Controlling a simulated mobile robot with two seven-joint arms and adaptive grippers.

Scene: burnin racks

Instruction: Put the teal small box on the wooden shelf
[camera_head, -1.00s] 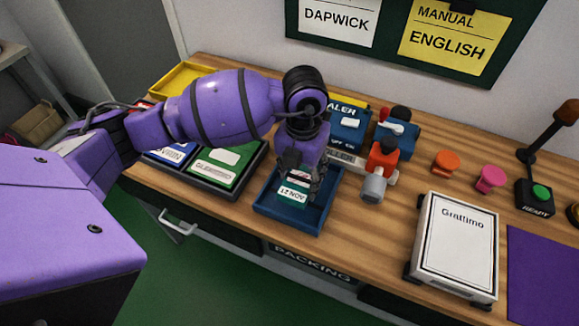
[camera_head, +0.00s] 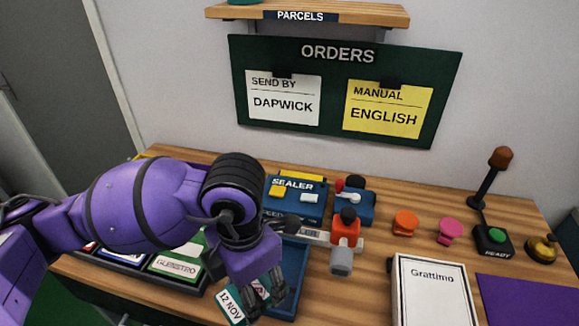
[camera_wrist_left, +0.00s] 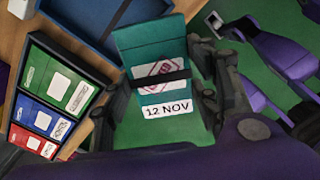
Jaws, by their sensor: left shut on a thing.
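The teal small box (camera_wrist_left: 150,40) fills the middle of the left wrist view, with a white label, a dark band and a "12 NOV" tag. My left gripper (camera_wrist_left: 155,105) is shut on it, one finger on each side. In the head view the box (camera_head: 231,307) shows partly below my left gripper (camera_head: 256,300), at the left of the blue tray (camera_head: 293,270). The wooden shelf (camera_head: 370,14), marked "PARCELS", is on the wall at the top of the head view. Something teal on it is cut off by the top edge.
On the bench stand a blue sealer (camera_head: 292,203), a red and grey device (camera_head: 345,240), orange (camera_head: 405,222) and pink (camera_head: 452,231) knobs, and a white Grattimo box (camera_head: 432,290). An orders board (camera_head: 340,92) hangs below the shelf.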

